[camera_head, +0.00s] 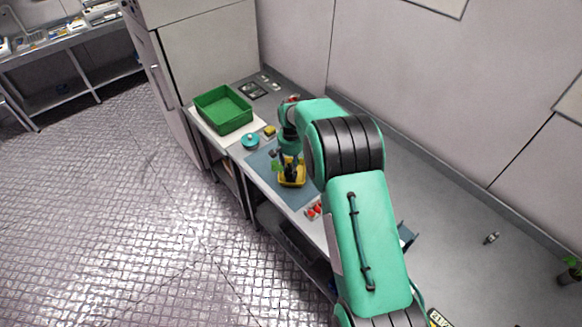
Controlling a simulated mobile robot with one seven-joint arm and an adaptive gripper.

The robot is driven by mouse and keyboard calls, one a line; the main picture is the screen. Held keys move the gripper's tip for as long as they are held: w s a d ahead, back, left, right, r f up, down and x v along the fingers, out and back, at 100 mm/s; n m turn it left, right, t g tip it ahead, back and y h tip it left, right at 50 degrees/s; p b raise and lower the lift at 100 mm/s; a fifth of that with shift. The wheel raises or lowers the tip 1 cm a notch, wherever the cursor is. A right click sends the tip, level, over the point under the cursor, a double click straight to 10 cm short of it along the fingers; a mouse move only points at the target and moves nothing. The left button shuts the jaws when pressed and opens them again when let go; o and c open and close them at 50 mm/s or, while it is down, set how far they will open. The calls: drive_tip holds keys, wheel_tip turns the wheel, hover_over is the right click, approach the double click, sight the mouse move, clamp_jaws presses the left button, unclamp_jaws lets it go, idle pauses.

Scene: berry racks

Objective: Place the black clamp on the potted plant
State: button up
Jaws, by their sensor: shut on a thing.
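My gripper (291,163) points down over the yellow tray (301,183) on the workbench. It is shut on a small dark thing, which I take to be the black clamp (291,175); its outline merges with the dark fingers. Green leaves (277,166) show at the tray's left edge, close beside the gripper. They look like the potted plant, but its pot cannot be made out. Whether the clamp touches the plant is too small to tell. Another plant in a dark pot (568,276) stands at the far right edge.
The tray sits on a blue-grey mat (262,163). A green crate (222,108), a teal round pot (250,141) and a yellow sponge-like block (270,131) lie toward the back left. Red items (314,209) lie nearer, beside my arm. A wall runs behind the bench.

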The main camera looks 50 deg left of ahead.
sight(291, 167)
drive_tip(key=shift+f, duration=0.15)
drive_tip(key=shift+f, duration=0.15)
drive_tip(key=o, duration=0.8)
drive_tip(key=shift+r+b, duration=0.75)
drive_tip(key=shift+r, duration=5.4)
